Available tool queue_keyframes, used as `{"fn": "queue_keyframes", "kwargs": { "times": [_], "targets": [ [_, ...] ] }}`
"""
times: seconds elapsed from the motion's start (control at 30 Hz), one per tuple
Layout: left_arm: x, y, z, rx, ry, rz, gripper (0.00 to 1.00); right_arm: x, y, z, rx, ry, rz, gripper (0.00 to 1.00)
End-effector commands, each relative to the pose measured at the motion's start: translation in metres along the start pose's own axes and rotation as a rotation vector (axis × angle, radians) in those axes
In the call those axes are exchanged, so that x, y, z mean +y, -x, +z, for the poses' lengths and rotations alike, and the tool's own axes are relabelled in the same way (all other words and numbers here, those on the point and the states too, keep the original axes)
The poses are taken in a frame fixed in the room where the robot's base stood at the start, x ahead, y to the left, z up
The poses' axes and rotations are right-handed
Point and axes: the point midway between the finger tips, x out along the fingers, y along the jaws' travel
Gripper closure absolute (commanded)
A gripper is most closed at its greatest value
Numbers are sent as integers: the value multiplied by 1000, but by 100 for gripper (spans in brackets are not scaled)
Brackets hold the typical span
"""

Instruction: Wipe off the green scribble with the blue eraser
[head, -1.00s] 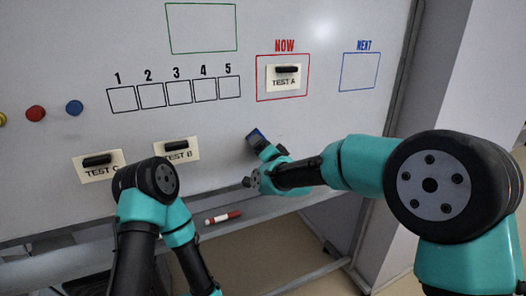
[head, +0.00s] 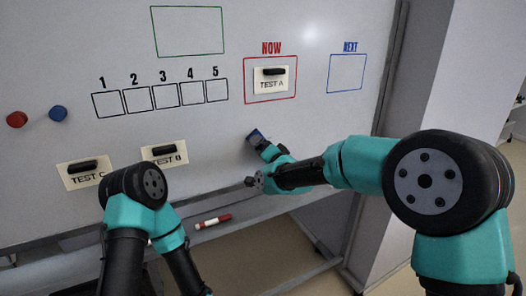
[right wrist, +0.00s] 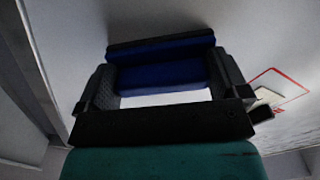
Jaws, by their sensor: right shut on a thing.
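The blue eraser (head: 255,136) is held by my right gripper (head: 262,143) near the whiteboard (head: 215,165), right of the TEST B card and below the NOW frame. In the right wrist view the eraser (right wrist: 160,72) spans between the two fingers of the gripper (right wrist: 165,85), with a dark strip along its far side. I cannot tell if it touches the board. No green scribble shows on the visible board; the only green mark is a rectangle outline (head: 187,54) at the top. My left arm is at lower left, and its gripper is out of view.
Cards TEST C (head: 85,177), TEST B (head: 163,158) and TEST A (head: 271,86) with black clips are on the board. A red magnet (head: 16,119) and a blue magnet (head: 58,113) sit at left. A red and white marker (head: 213,221) lies on the tray below.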

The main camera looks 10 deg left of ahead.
Motion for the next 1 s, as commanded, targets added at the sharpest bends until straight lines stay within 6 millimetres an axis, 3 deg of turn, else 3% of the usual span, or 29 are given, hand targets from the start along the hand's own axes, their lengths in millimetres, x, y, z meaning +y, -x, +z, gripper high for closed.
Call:
{"fn": "queue_keyframes", "kwargs": {
  "times": [0.5, 1.0],
  "targets": [
    [0, 0, 0, 0, 0, 0, 57, 19, -3, -27, 1, 0, 0, 29],
    [0, 0, 0, 0, 0, 0, 57, 25, -3, -34, 3, 0, 1, 29]
  ]
}}
